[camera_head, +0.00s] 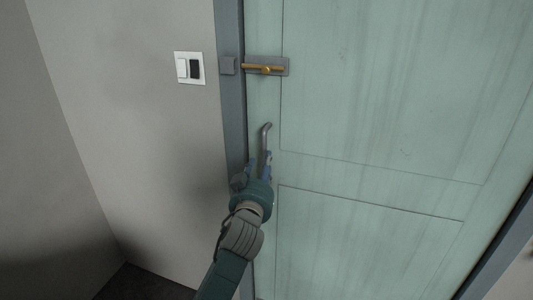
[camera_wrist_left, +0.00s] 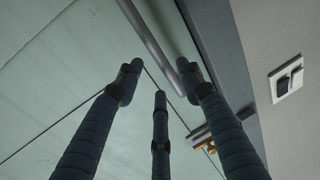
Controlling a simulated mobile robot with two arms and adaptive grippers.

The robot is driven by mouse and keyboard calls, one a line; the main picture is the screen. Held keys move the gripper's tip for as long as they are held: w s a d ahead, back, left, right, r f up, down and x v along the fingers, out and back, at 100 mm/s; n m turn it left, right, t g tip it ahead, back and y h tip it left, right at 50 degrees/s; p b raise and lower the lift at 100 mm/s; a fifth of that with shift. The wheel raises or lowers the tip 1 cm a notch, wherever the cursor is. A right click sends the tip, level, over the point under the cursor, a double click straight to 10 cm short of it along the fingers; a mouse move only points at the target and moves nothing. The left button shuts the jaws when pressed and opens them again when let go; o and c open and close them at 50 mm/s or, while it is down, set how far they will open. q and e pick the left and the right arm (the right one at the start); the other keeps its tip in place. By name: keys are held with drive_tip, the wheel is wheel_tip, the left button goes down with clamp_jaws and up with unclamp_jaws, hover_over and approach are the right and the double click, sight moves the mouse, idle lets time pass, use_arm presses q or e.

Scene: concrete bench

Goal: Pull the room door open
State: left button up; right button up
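The pale green door (camera_head: 370,110) stands closed in its grey frame (camera_head: 231,110). Its handle (camera_head: 266,134) is a grey upright bar with a bent top near the door's left edge. My left gripper (camera_head: 262,168) is at the handle's lower part, which it partly hides. In the left wrist view its three blue fingers (camera_wrist_left: 160,82) are spread apart, and the handle bar (camera_wrist_left: 152,38) runs between the outer two. I see no finger closed on it; contact is unclear. My right gripper is in neither view.
A brass sliding bolt (camera_head: 265,69) on a grey plate sits above the handle, beside a grey keeper (camera_head: 228,66) on the frame. Whether it enters the keeper is unclear. A white switch plate (camera_head: 189,68) is on the grey wall to the left.

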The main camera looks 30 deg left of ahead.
use_arm(q)
drive_tip(key=p+x, duration=0.1)
drive_tip(key=x, duration=0.5)
drive_tip(key=shift+w, duration=0.4)
drive_tip(key=shift+a, duration=0.15)
clamp_jaws()
